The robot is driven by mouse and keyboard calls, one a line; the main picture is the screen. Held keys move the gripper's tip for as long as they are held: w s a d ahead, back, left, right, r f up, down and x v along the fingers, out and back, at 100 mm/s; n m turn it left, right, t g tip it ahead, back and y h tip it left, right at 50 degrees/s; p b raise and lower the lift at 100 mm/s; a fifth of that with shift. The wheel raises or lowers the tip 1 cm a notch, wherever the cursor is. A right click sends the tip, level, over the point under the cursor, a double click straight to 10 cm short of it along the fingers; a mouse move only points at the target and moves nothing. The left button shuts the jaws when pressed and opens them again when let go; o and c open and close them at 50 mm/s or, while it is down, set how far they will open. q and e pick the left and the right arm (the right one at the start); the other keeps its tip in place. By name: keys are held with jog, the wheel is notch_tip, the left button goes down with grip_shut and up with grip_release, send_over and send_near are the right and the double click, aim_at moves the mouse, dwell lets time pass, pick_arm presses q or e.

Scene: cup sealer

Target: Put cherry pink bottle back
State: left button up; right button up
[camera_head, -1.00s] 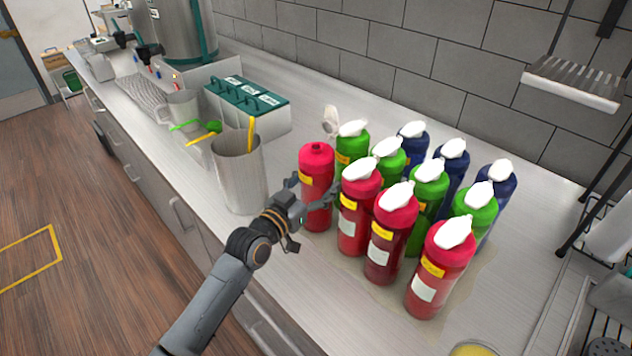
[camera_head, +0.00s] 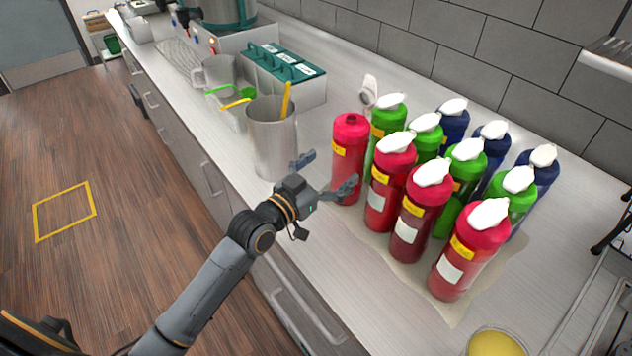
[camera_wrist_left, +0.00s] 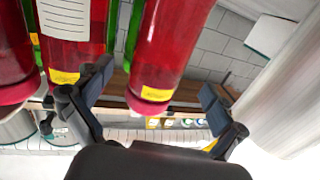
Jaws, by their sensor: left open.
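The cherry pink bottle (camera_head: 350,160) stands upright on the counter at the left front of the bottle group, in line with the capped red bottles. It has a yellow label and no white pump cap, unlike its neighbours. My left gripper (camera_head: 325,173) is open and empty, just in front and to the left of this bottle, apart from it. In the left wrist view the picture is upside down, and the pink bottle (camera_wrist_left: 170,45) shows beyond and between the spread fingers (camera_wrist_left: 153,92). My right gripper is not in view.
Red bottles (camera_head: 418,215), green bottles (camera_head: 458,185) and blue bottles (camera_head: 488,150) with white caps stand close together on the right. A metal container (camera_head: 272,145) with a yellow-handled utensil stands left of the pink bottle. The counter's front strip is clear.

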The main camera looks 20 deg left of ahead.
pick_arm(q)
jog(key=b+v, duration=0.1)
jog(key=v, duration=0.5)
